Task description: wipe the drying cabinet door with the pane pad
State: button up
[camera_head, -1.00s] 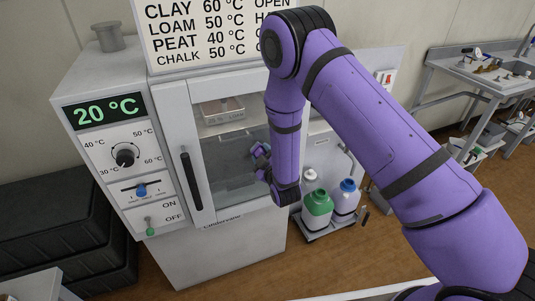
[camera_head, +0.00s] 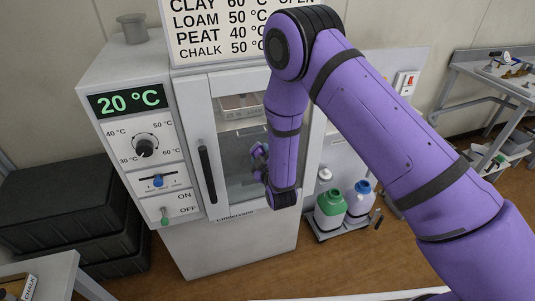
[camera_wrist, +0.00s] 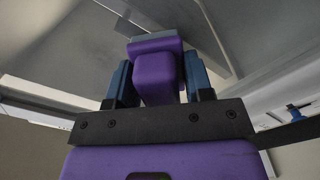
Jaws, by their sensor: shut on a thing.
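The drying cabinet door (camera_head: 194,104) is a pale frame around a glass pane with a dark upright handle (camera_head: 207,175) on its left. The door looks shut. My gripper (camera_head: 258,160) is in front of the pane, to the right of the handle, partly hidden by my arm. In the wrist view, my gripper's blue fingers (camera_wrist: 160,82) are shut on the pane pad (camera_wrist: 154,73), a purple block with a grey face. The pad is close to the pane; I cannot tell whether it touches.
A tray of soil (camera_head: 240,107) shows inside behind the glass. The control panel (camera_head: 150,150) reads 20 °C. Green-labelled (camera_head: 330,205) and blue-capped (camera_head: 360,197) bottles stand on a low trolley to the right. Black crates (camera_head: 70,215) are stacked at the left.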

jog(key=shift+w+r, duration=0.15)
jog(key=shift+r, duration=0.75)
jog(key=w+d, duration=0.2)
jog(key=d, duration=0.5)
jog(key=shift+d, duration=0.4)
jog(key=shift+f, duration=0.1)
jog(key=shift+v, duration=2.95)
jog(key=shift+s, duration=0.1)
jog(key=shift+v, duration=1.45)
